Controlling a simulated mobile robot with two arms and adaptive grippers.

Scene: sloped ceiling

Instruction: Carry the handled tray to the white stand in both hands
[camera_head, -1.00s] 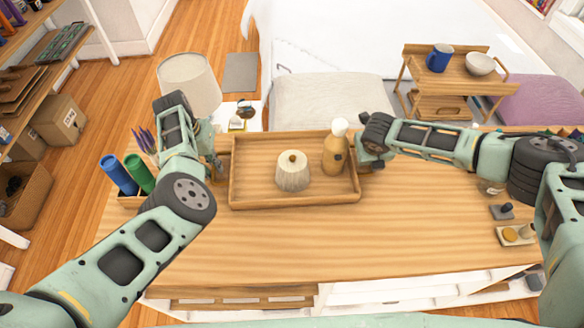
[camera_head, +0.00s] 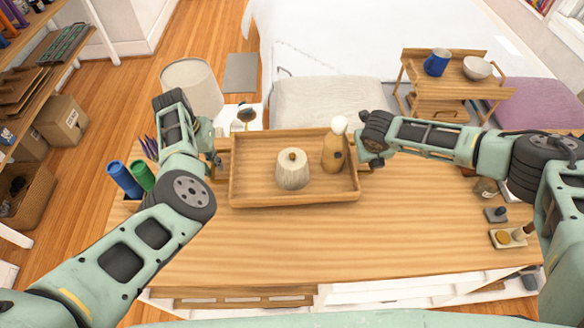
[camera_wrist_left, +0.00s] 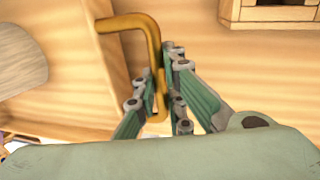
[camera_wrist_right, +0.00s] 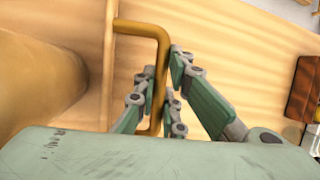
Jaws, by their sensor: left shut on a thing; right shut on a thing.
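The wooden handled tray (camera_head: 262,200) is in front of me over the wooden table, looking level. On it stand a ribbed pale pot (camera_head: 292,174) with a brown knob and a tan bottle (camera_head: 333,155) with a white top, both upright. My left gripper (camera_wrist_left: 160,92) is shut on the tray's left handle (camera_wrist_left: 151,50), a brass-coloured bar. My right gripper (camera_wrist_right: 160,95) is shut on the right handle (camera_wrist_right: 157,52). In the head view my arms partly hide both handles. The gap under the tray is hard to judge. I cannot identify the white stand with certainty.
Blue and green tubes (camera_head: 126,180) stand at the table's left, small items (camera_head: 508,237) at its right. A wooden bed table (camera_head: 455,75) holds a mug and bowl. The table's front is clear.

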